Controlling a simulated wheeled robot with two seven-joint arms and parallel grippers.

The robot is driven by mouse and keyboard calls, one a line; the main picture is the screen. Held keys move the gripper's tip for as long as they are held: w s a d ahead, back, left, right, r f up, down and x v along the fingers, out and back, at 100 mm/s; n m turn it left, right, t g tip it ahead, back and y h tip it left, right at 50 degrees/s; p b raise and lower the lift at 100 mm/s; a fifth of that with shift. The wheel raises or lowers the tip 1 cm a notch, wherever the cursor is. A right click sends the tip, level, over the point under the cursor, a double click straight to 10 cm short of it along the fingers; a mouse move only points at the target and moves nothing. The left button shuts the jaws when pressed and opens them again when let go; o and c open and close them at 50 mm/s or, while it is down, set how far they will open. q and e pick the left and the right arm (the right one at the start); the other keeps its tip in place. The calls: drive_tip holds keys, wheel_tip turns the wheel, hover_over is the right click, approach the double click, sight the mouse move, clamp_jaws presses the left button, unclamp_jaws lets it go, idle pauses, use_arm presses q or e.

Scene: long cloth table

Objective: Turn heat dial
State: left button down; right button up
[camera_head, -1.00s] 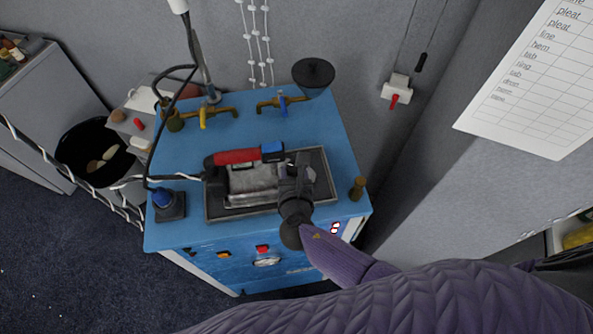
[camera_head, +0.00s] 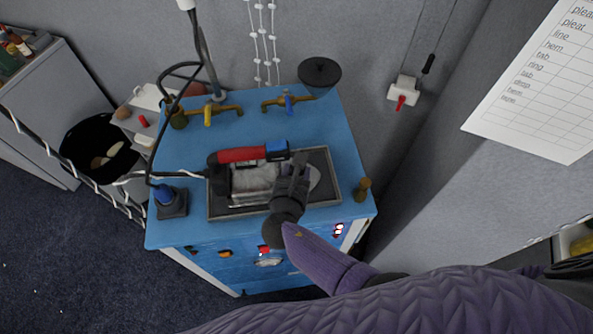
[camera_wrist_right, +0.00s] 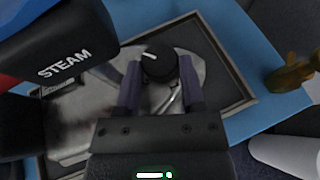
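The heat dial (camera_wrist_right: 158,63) is a round black knob with a white mark, on the metal iron. In the right wrist view it sits between the fingertips of my right gripper (camera_wrist_right: 160,66), with a narrow gap on each side. The gripper is open around it; I cannot tell whether either finger touches. In the head view the iron (camera_head: 252,180), with a red and black handle, lies on a dark-rimmed tray (camera_head: 225,213). My right gripper (camera_head: 299,167) is over its right end and hides the dial there. My left gripper is not in view.
The tray is on a blue station (camera_head: 330,130) with brass taps (camera_head: 212,112) behind. A black block marked STEAM (camera_wrist_right: 60,55) is close left of the right gripper. A brass fitting (camera_head: 362,188) stands at the right edge.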

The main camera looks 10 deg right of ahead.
drive_tip(key=o, duration=0.4)
